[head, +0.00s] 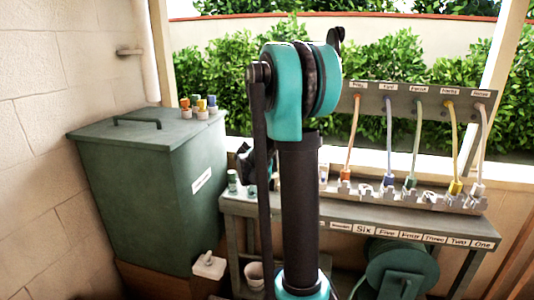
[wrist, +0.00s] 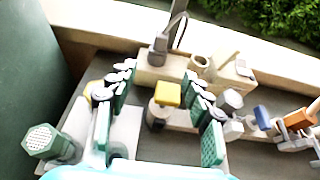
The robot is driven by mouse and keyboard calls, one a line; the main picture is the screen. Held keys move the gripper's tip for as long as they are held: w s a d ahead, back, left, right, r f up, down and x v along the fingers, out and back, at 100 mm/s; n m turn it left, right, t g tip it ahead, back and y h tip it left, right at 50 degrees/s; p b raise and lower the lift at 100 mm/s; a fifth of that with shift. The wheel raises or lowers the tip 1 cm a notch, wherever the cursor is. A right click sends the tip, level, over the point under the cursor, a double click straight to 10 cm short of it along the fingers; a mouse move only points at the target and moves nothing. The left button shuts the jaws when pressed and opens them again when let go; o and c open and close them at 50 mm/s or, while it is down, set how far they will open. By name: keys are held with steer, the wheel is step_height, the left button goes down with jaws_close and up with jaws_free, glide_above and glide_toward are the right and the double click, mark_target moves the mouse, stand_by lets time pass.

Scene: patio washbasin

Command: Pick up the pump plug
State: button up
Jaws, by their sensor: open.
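I cannot read which plug is the pump plug. In the wrist view my gripper (wrist: 158,76) is open, its teal fingers apart on either side of a yellow-topped plug-like piece (wrist: 167,94) on the bench. I see no finger touching it. A blue plug (wrist: 262,117) and an orange plug (wrist: 296,119) are to the right. In the head view, corded plugs sit along the socket strip: orange (head: 345,174), blue (head: 388,181), green (head: 410,182), yellow (head: 455,187) and white (head: 478,190). My arm hides the bench's left part and most of the gripper there.
A labelled panel (head: 425,101) holds the hanging cords above the bench (head: 340,212). A green ribbed-top piece (wrist: 40,139) is left of the gripper. A hose reel (head: 400,270) is below.

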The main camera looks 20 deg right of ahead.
steer(key=shift+r+x, duration=0.15)
steer(key=shift+x, duration=4.1)
steer(key=shift+r+x, duration=0.15)
steer(key=shift+x, duration=4.15)
steer(key=shift+d, duration=0.1)
steer(key=shift+c, duration=0.6)
jaws_close()
